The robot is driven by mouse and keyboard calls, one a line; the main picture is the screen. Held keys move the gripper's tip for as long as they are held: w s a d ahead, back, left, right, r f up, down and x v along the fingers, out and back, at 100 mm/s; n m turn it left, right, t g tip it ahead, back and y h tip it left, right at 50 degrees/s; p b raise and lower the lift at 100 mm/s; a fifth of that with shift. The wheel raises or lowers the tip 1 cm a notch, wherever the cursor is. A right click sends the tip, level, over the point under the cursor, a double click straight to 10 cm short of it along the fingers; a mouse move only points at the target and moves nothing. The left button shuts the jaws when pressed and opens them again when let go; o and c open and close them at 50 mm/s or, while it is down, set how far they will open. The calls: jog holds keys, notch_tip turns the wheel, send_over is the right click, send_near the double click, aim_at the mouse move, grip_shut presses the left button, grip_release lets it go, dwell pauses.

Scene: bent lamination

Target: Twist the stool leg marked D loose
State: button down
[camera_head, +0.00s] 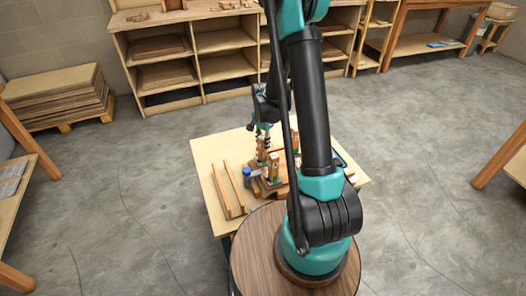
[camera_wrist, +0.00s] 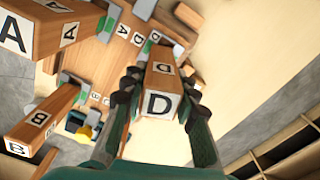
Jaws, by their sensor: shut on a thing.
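The stool leg marked D (camera_wrist: 160,86) is a square wooden post with white D labels on its end and side. In the wrist view my gripper (camera_wrist: 158,94) is shut on it, one finger on each side. In the head view my gripper (camera_head: 263,132) is over the far side of the table, and my arm hides part of the stool. The stool seat (camera_wrist: 95,88) lies under the legs. Leg A (camera_wrist: 55,28) and leg B (camera_wrist: 40,128) stand on it at the left of the wrist view, apart from my gripper. The lower end of leg D is hidden.
The work table (camera_head: 209,150) carries two wooden strips (camera_head: 229,188) and a blue container (camera_head: 247,177) left of the stool. A shelf unit (camera_head: 190,55) stands at the back. Stacked boards (camera_head: 60,97) lie at the left. The floor around the table is clear.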

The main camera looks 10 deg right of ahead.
jog(key=shift+n, duration=0.3)
jog(key=n, duration=0.3)
dwell(0.3)
jog(key=shift+n, duration=0.3)
jog(key=n, duration=0.3)
jog(key=shift+n, duration=0.3)
jog(key=shift+n, duration=1.6)
